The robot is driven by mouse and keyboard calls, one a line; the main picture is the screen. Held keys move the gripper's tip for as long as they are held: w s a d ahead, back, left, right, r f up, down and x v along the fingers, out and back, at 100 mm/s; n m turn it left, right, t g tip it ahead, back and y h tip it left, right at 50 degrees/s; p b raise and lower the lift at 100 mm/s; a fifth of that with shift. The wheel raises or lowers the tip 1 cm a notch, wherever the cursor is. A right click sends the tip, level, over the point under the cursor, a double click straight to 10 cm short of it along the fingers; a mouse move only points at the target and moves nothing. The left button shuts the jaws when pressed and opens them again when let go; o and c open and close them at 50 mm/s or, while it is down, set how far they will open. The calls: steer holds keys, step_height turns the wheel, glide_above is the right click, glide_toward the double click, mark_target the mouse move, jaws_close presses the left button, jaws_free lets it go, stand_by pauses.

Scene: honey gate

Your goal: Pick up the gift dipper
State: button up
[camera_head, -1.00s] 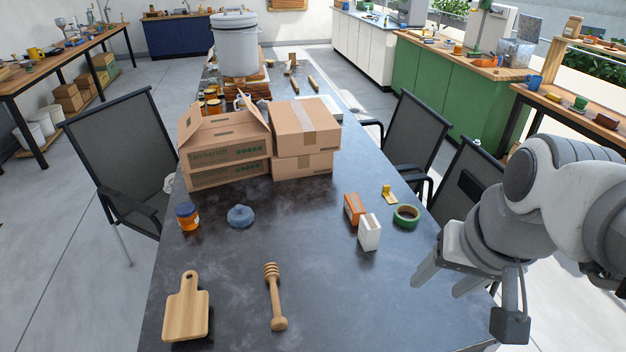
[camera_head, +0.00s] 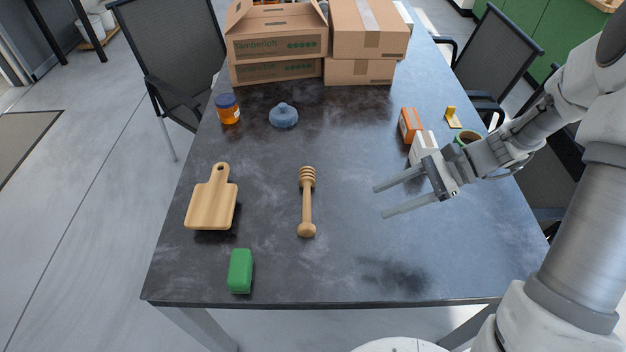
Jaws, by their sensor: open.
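The wooden honey dipper (camera_head: 307,203) lies on the dark table (camera_head: 330,265), in the middle of the near half. Its grooved head points away from me and its knob end points toward me. My gripper (camera_head: 379,201) is to the right of the dipper and above the table, apart from it. Its two fingers point left toward the dipper, spread apart with nothing between them.
A wooden board (camera_head: 212,203) and a green block (camera_head: 240,271) lie left of the dipper. A honey jar (camera_head: 228,108) and a blue lump (camera_head: 283,115) stand farther back. Cardboard boxes (camera_head: 275,45) fill the back. A white box (camera_head: 423,147) and orange box (camera_head: 410,125) stand behind my gripper.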

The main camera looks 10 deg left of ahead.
step_height(320, 180, down, 5)
steer(key=w+m+y+b, duration=0.1)
steer(key=w+m+y, duration=0.1)
steer(key=b, duration=0.2)
glide_toward(303, 226)
steer(key=a, duration=0.1)
steer(key=a+f, duration=0.1)
steer(key=shift+s+a+f+m, duration=0.3)
steer(key=shift+s+a+f, duration=0.05)
steer(key=shift+a, duration=0.05)
steer(key=shift+b+x, duration=0.55)
steer(key=shift+x, duration=2.15)
steer(key=shift+s+r, duration=0.1)
steer(key=shift+r, duration=0.1)
jaws_close()
